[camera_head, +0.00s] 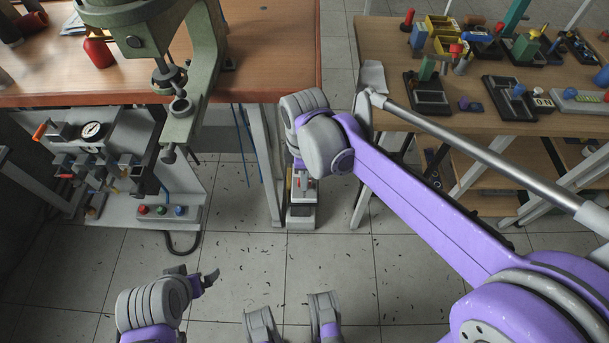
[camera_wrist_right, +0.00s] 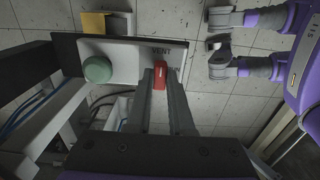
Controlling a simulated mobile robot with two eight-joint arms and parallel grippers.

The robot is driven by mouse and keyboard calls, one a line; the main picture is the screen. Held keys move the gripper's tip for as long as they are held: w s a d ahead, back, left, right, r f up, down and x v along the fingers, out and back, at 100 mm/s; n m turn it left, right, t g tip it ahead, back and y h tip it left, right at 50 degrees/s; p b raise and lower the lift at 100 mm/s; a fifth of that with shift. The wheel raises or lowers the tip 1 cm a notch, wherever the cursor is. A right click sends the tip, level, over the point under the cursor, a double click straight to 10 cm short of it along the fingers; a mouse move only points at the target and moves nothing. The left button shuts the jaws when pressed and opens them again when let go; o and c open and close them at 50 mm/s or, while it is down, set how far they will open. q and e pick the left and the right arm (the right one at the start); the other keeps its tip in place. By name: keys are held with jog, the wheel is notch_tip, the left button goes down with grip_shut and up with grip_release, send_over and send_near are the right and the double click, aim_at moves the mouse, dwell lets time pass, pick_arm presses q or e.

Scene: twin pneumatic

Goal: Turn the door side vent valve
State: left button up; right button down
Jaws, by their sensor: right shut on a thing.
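The vent valve has a red handle (camera_wrist_right: 160,78) on a pale panel (camera_wrist_right: 125,55) lettered "VENT" and what reads as "RUN" in the right wrist view. My right gripper (camera_wrist_right: 161,72) is shut on this red handle, one finger on each side. In the head view the right arm reaches down to a small unit (camera_head: 301,212) between the tables, and its wrist hides most of the valve. The panel also carries a round green knob (camera_wrist_right: 97,69). My left gripper (camera_head: 203,279) is low in the head view, away from the valve; its opening is unclear.
A workbench (camera_head: 262,70) with a green press (camera_head: 200,70) stands at the left. Below it is a pneumatic panel with a gauge (camera_head: 93,131) and coloured buttons. A wooden table (camera_head: 385,45) with fixtures stands at the right. The tiled floor in front is open, with scattered shavings.

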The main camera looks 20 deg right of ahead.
jog(key=shift+m, duration=0.3)
jog(key=m+p, duration=0.1)
jog(key=m, duration=0.2)
jog(key=shift+r+p, duration=0.1)
jog(key=shift+p, duration=0.3)
jog(key=m+p, duration=0.1)
jog(key=m, duration=0.4)
jog(key=m+p, duration=0.1)
jog(key=m, duration=0.3)
jog(key=shift+m, duration=0.3)
jog(key=m+p, duration=0.1)
jog(key=m, duration=0.3)
jog(key=shift+m, duration=0.3)
jog(key=c, duration=0.8)
grip_release()
